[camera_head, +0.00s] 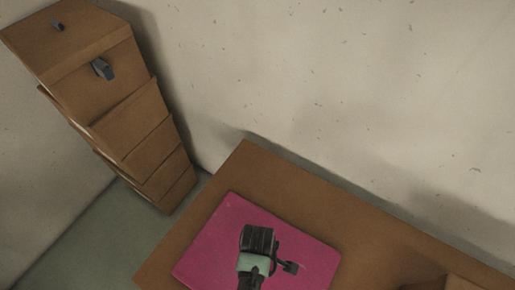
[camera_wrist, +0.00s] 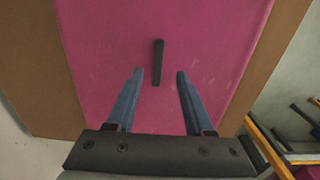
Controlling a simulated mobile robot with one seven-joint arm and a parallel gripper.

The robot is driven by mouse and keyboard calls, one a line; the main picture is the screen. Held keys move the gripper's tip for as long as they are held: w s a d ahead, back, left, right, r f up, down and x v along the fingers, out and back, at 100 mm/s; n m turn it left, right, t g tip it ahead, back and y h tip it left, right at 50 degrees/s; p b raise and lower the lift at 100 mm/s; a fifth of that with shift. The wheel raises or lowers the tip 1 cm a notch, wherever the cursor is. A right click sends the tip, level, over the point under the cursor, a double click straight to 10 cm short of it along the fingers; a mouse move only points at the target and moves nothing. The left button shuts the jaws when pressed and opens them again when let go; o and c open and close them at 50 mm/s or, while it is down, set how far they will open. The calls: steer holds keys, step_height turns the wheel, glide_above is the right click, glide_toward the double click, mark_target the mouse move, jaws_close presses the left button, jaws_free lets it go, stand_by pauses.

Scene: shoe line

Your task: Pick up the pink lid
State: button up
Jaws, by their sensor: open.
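The pink lid (camera_head: 219,231) lies flat on a brown table in the head view, with my arm's end over its middle. In the wrist view the lid (camera_wrist: 105,42) fills most of the picture, and a dark bar-shaped handle (camera_wrist: 158,62) stands out on it. My gripper (camera_wrist: 159,74) is open, with its two blue fingers apart on either side of the handle's line. The handle shows between and slightly beyond the fingertips, and nothing is held. I cannot tell how high the fingers are above the lid.
The brown table (camera_head: 375,225) has bare room right of the lid. A stack of brown boxes or drawers (camera_head: 135,110) stands at the left by the wall. A brown object (camera_head: 462,284) sits at the lower right edge. A yellow-edged rack (camera_wrist: 268,145) shows in the wrist view's lower right.

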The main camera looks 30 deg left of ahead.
steer(key=shift+w+f, duration=0.15)
steer(key=shift+f, duration=2.15)
jaws_close()
